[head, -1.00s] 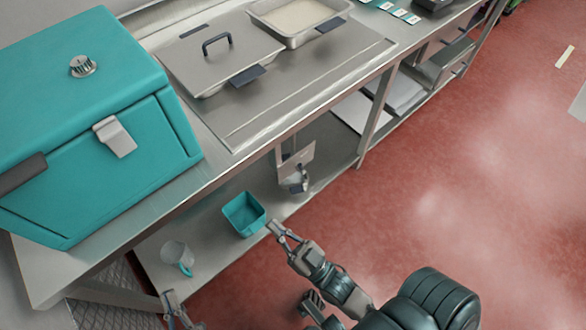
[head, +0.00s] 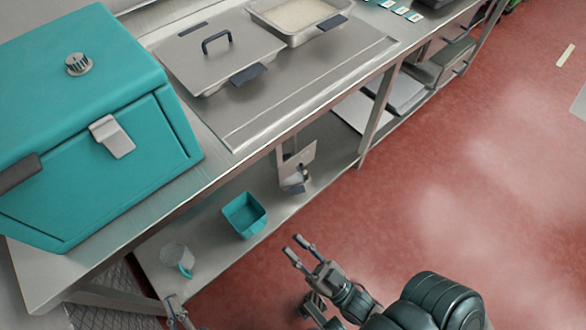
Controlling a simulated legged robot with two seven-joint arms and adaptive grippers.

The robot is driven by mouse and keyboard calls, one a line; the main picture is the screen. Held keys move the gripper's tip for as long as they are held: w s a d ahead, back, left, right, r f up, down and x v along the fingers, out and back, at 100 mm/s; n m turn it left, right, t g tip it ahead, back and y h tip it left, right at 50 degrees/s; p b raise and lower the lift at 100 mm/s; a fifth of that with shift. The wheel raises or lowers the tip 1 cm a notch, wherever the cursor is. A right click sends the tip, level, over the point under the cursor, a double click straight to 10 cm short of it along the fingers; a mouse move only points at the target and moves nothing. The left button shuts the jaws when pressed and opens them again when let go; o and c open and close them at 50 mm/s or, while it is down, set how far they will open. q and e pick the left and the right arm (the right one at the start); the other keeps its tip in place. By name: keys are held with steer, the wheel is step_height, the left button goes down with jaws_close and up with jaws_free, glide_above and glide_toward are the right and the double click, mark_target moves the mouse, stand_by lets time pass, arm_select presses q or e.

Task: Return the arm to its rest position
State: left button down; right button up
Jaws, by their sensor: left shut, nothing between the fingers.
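My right gripper (head: 295,245) is over the red floor, just off the front edge of the lower shelf. Its two fingers are apart, with nothing between them. My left gripper (head: 174,302) shows only partly at the bottom edge, below the clear mug with a teal handle (head: 177,257). It is shut and holds nothing. A teal square container (head: 243,216) stands on the lower shelf (head: 205,236), apart from both grippers.
A large teal box (head: 90,120) stands on the steel counter at left. A lidded pan (head: 215,60) and an open pan of pale contents (head: 297,17) are set in the counter. A metal fixture (head: 296,168) hangs below it.

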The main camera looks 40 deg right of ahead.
steer(key=shift+s+d+f, duration=0.1)
steer(key=shift+s+f, duration=0.05)
steer(key=shift+s, duration=0.3)
